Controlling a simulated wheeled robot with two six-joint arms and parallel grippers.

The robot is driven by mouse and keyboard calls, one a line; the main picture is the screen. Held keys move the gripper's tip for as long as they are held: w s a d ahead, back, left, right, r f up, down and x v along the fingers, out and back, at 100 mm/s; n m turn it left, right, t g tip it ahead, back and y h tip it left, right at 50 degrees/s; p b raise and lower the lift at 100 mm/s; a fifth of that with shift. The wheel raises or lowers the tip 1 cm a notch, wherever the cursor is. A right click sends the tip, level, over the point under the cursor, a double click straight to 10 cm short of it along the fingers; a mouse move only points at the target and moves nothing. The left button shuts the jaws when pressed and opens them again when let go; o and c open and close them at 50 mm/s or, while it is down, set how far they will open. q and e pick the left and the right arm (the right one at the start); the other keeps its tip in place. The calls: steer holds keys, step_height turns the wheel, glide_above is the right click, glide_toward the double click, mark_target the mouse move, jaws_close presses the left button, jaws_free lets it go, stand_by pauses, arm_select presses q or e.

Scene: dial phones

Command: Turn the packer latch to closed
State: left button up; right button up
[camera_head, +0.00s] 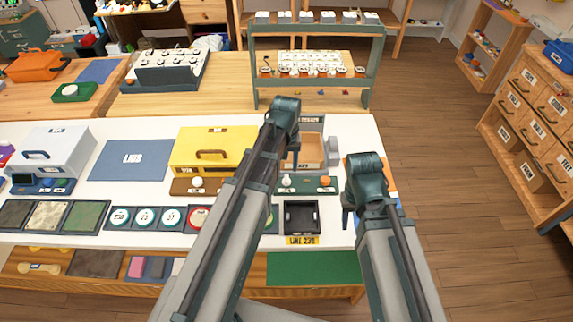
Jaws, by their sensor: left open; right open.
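No part that I can surely name as the packer latch shows. A grey-framed box with a tan inside (310,150) stands on the white table, partly hidden by my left arm. A grey block (334,152) sits at its right side. A green panel (310,184) with a white knob (286,180) and an orange knob (325,181) lies in front of it. My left gripper (294,150) is open over the box's left part, its fingers small in view. My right gripper (348,212) is open near the table's right edge, right of a black tray (302,218).
A yellow box (212,148) and a blue mat (132,160) lie to the left. Several round dials (145,217) line the front. A green shelf stand (318,85) rises behind. Open floor (440,150) lies to the right, before a drawer cabinet (530,120).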

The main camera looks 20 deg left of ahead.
mark_target(287, 179)
arm_select(q)
step_height(287, 179, up, 9)
steer(key=p, duration=0.7)
steer(key=shift+f, duration=0.2)
steer(key=s+d+f+m+y+b, duration=0.1)
steer(key=s+d+f+m, duration=0.1)
steer(key=s+d+m, duration=0.4)
steer(key=s+d, duration=0.4)
steer(key=s, duration=0.4)
steer(key=shift+s+d+m+b, duration=0.25)
steer(key=shift+d+m+b, duration=0.15)
steer(key=shift+a, duration=0.15)
